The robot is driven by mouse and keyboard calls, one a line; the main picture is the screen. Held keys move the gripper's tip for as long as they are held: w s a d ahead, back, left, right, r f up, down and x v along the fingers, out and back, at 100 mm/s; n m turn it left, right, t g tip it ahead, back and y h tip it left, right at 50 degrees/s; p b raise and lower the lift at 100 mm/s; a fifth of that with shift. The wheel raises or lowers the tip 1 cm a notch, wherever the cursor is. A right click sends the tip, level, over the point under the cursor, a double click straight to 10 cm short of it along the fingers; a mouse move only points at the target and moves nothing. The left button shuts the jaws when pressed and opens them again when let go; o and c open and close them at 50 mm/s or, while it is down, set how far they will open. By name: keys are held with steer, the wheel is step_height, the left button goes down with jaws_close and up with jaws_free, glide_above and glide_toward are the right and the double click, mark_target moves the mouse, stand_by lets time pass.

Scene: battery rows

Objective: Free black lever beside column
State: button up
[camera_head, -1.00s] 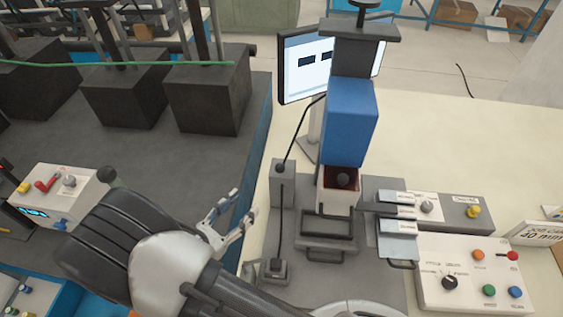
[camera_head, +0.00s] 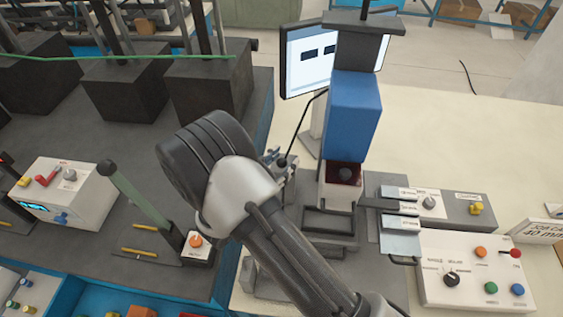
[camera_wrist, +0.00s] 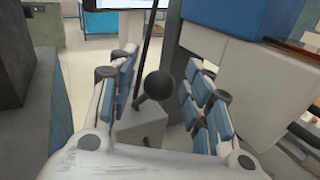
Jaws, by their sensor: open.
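The black lever shows in the wrist view as a round black knob (camera_wrist: 160,84) above a grey block (camera_wrist: 142,130), between my open fingers. I cannot tell whether either finger touches it. In the head view my gripper (camera_head: 280,160) is at the left side of the column (camera_head: 352,118), partly hidden behind my own arm. The column has a blue middle part and a dark head. Its blue part (camera_wrist: 235,25) also shows at the upper right of the wrist view. The lower part of the lever is hidden by my arm in the head view.
A thin black cable (camera_head: 303,125) rises behind the lever towards a monitor (camera_head: 305,62). A control panel (camera_head: 470,268) with buttons stands right of the column. A green-handled lever (camera_head: 135,195) and a white button box (camera_head: 65,195) are at left. A dark block (camera_wrist: 10,60) borders the wrist view.

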steer(key=shift+c, duration=0.2)
jaws_close()
stand_by(0.4)
